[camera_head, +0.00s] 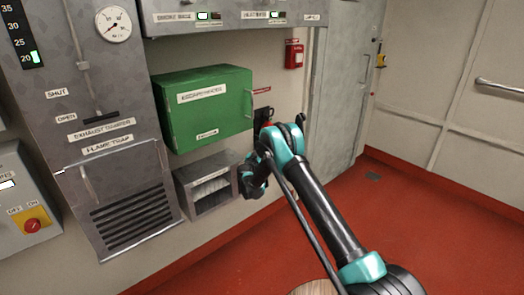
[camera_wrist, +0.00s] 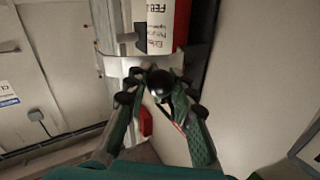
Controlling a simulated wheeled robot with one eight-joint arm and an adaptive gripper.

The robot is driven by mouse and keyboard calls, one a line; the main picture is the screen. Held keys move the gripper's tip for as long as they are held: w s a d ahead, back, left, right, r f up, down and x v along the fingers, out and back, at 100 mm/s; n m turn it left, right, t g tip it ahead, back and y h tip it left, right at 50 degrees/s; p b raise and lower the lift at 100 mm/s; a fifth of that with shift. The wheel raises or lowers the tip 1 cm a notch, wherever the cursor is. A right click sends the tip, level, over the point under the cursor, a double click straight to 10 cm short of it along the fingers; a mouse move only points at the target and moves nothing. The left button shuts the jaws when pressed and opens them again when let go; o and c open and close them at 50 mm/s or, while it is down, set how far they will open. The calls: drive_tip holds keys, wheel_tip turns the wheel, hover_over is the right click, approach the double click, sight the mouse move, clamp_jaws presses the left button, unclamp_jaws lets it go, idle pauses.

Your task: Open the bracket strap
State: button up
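In the wrist view, a red cylinder with a white label (camera_wrist: 154,24) stands at the top. A pale grey metal band (camera_wrist: 118,66), which looks like the bracket strap, lies just below the label. A round black knob (camera_wrist: 160,83) sits in front of the band. The green and black fingers of my gripper (camera_wrist: 157,100) are on either side of the knob, tips close to it; I cannot tell whether they touch it. In the head view my gripper (camera_head: 252,178) is near the wall, and my arm hides most of what is behind it.
A green cabinet (camera_head: 207,108) hangs left of my arm, with an open grey box (camera_head: 207,185) below it. A small red box (camera_head: 294,54) is on the wall near a grey door (camera_head: 345,90). The red floor (camera_head: 440,215) at right is clear.

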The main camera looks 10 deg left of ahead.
drive_tip(key=o, duration=0.5)
drive_tip(key=shift+c, duration=0.2)
drive_tip(key=shift+r, duration=0.1)
wheel_tip(320, 180, up, 10)
drive_tip(key=shift+f, duration=0.1)
